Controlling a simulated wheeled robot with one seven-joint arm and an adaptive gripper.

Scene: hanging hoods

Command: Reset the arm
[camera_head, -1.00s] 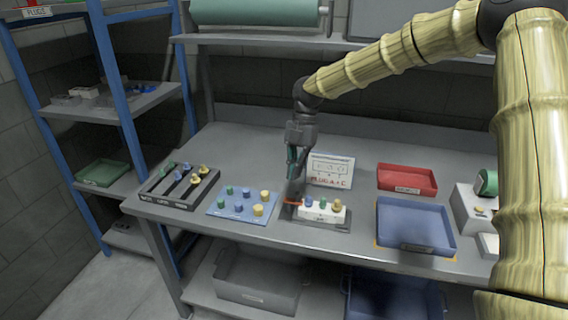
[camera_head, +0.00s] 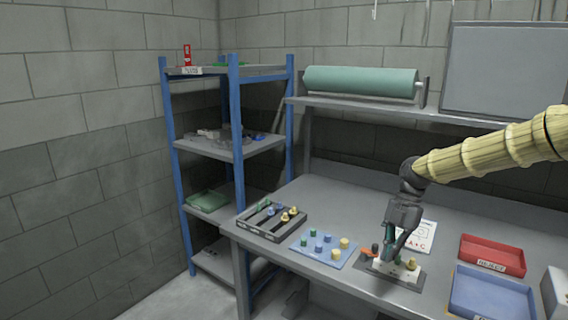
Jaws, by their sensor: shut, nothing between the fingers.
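My gripper (camera_head: 389,244) hangs pointing down at the end of my arm, over the right half of the workbench. Its fingers are shut with nothing between them. Its tips overlap the back left of a white block (camera_head: 396,269) with coloured pegs on a grey plate; I cannot tell whether they touch. A small orange-red part (camera_head: 370,252) shows at the block's left end. The gripper partly hides the block's pegs and a white card (camera_head: 421,237) with a drawing behind it.
A blue mat (camera_head: 322,249) with green, blue and yellow pegs and a dark slotted rack (camera_head: 262,229) lie left. A red tray (camera_head: 491,254) and a blue tray (camera_head: 490,294) stand right. A blue-posted shelf (camera_head: 239,150) stands left of the bench; a green roll (camera_head: 360,82) sits above.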

